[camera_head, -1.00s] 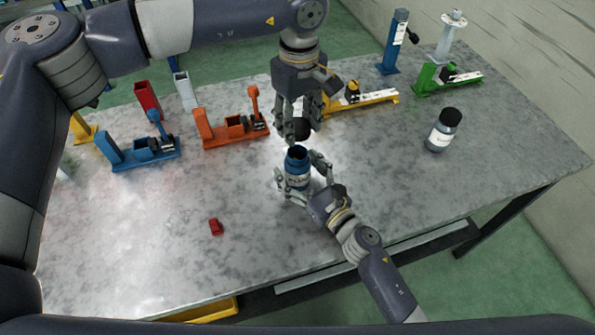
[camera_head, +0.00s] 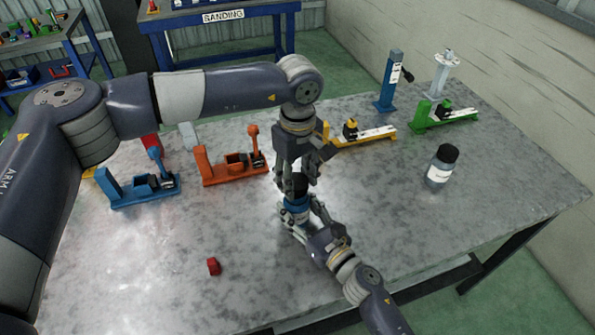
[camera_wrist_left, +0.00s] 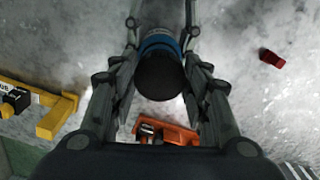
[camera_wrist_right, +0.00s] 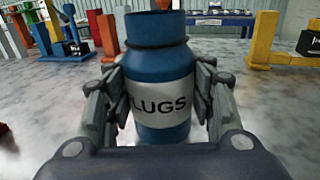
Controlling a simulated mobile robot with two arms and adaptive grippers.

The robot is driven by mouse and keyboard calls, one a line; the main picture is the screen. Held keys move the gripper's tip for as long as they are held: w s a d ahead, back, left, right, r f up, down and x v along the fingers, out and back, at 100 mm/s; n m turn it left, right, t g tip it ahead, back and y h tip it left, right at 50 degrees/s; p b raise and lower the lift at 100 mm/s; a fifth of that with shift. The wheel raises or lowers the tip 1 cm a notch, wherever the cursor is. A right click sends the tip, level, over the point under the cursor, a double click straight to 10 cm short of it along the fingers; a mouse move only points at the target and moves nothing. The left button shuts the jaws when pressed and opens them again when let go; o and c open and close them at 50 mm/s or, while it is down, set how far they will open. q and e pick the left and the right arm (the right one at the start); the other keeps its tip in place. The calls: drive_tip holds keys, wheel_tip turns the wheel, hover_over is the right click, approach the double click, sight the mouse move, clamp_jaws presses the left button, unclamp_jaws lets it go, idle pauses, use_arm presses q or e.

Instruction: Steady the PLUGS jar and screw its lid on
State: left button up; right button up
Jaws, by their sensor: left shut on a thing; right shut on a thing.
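The blue PLUGS jar (camera_head: 296,213) stands upright on the metal table, and its label faces me in the right wrist view (camera_wrist_right: 160,103). My right gripper (camera_wrist_right: 160,95) is shut around the jar's body. My left gripper (camera_head: 297,182) points down from above, shut on the black lid (camera_wrist_left: 160,77). In the head view the lid (camera_head: 297,184) is over the jar's mouth. The left wrist view shows the lid's dark top with the blue jar (camera_wrist_left: 160,40) behind it.
A second jar with a dark cap (camera_head: 441,165) stands at the right. An orange fixture (camera_head: 230,165), a blue fixture (camera_head: 140,184), a yellow one (camera_head: 362,135) and a green one (camera_head: 443,117) line the back. A small red part (camera_head: 213,266) lies at front left. The table's front right is clear.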

sight(297, 206)
idle(0.4)
use_arm(q)
drive_tip(key=shift+f, duration=0.8)
drive_tip(key=shift+f, duration=0.6)
drive_tip(key=m, duration=0.8)
drive_tip(key=shift+a, duration=0.1)
drive_tip(key=m, duration=0.5)
drive_tip(key=shift+a, duration=0.1)
drive_tip(key=m, duration=0.4)
drive_tip(key=o, duration=0.7)
